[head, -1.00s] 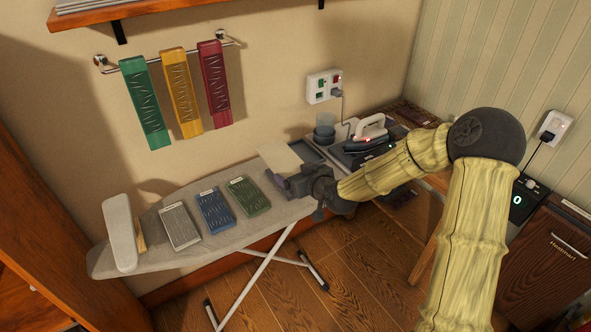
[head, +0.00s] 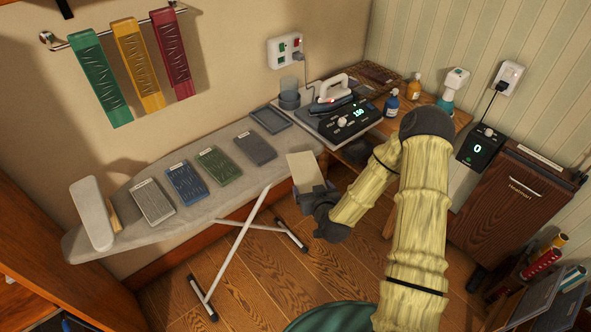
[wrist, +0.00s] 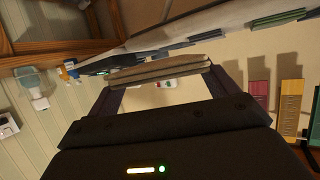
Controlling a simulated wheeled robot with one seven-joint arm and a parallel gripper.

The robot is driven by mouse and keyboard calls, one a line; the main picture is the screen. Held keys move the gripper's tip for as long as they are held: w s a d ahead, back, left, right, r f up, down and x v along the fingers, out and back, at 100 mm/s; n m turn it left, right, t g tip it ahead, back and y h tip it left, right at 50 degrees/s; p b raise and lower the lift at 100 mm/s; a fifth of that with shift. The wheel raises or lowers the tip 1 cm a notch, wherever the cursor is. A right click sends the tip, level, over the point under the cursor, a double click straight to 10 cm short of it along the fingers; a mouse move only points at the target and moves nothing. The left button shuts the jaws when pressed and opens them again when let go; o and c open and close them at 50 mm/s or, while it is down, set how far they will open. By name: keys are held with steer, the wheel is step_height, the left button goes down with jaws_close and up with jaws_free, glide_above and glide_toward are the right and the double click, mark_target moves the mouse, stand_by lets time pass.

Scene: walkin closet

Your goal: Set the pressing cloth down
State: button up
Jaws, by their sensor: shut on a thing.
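The pressing cloth (head: 305,168) is a flat cream sheet. My gripper (head: 313,189) is shut on its near edge and holds it in front of the right part of the ironing board (head: 180,218), apparently above the floor. The cloth hides a little of the board's front edge. Grey, blue, green and dark grey flat pieces lie in a row on the board.
A dark shallow tray (head: 270,120) lies right of the row. The iron (head: 331,88) stands on its station (head: 346,122) beyond it. Bottles (head: 391,104) stand farther right. Green, yellow and red strips hang from a wall rail (head: 60,42). Bare board shows along the front.

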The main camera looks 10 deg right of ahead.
steer(key=s+d+f+b, duration=0.1)
steer(key=f+b, duration=0.3)
steer(key=f, duration=0.2)
steer(key=s+d+f+m+h+b, duration=0.1)
steer(key=s+d+f+b, duration=0.1)
steer(key=f+b, duration=0.3)
step_height(320, 180, down, 2)
steer(key=shift+s+d+f+h, duration=0.2)
steer(key=shift+s+d+h, duration=0.05)
steer(key=shift+s+h, duration=0.05)
